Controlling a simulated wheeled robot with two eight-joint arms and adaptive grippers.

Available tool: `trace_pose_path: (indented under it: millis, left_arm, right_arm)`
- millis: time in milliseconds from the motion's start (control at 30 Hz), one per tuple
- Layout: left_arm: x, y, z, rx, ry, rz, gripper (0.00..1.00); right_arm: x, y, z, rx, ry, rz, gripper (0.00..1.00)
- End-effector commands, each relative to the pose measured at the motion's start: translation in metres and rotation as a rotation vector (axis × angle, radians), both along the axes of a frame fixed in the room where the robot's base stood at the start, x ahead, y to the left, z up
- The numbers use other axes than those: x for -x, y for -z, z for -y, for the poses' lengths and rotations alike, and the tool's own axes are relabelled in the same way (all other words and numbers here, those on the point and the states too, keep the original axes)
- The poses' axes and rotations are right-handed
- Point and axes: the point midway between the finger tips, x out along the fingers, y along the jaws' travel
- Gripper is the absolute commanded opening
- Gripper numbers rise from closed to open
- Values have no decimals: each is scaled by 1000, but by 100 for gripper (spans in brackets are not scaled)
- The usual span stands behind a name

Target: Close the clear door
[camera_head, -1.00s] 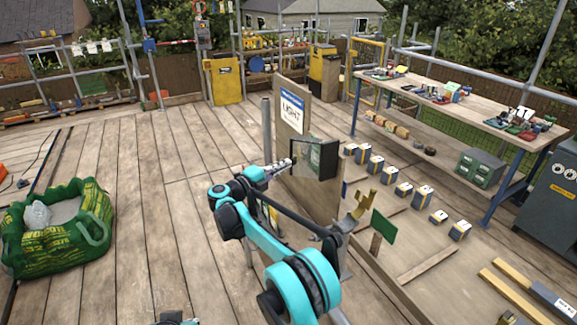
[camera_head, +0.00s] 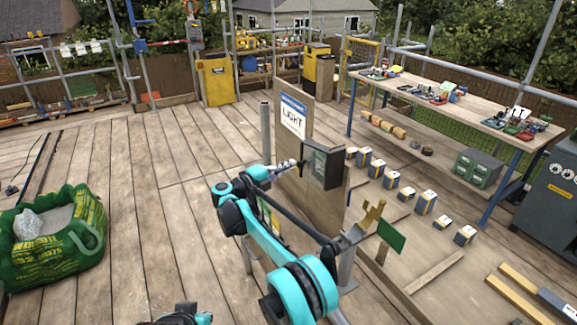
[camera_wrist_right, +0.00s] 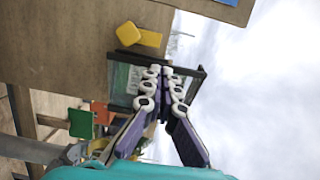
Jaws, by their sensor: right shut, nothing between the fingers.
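A small dark box (camera_head: 329,166) with a clear door (camera_head: 315,164) is fixed to the upright wooden board under a sign reading LIGHT. The door is on the box's left-facing front and looks nearly flat against it; a small gap cannot be ruled out. My right gripper (camera_head: 298,164) is shut and empty, its tips at the door's left side. Whether they touch it I cannot tell. In the right wrist view the shut fingers (camera_wrist_right: 166,73) overlap the box's dark frame (camera_wrist_right: 196,85) and hide part of the door. My left gripper is not visible.
A yellow lever (camera_head: 373,213) and a green flag (camera_head: 391,235) stand right of my right forearm. Several small boxes (camera_head: 426,201) sit on the boards beyond. A workbench (camera_head: 460,105) is at the right. A green bag (camera_head: 55,240) lies left, with clear deck between.

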Motion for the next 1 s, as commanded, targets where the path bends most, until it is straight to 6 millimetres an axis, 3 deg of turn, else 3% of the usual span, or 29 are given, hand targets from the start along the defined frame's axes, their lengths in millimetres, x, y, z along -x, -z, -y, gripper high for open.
trace_pose_path:
  millis: [500,1000]
  left_arm:
    - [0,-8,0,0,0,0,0]
    - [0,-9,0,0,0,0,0]
  right_arm:
    - [-27,0,14,0,1,0,0]
    - [-30,0,16,0,0,0,0]
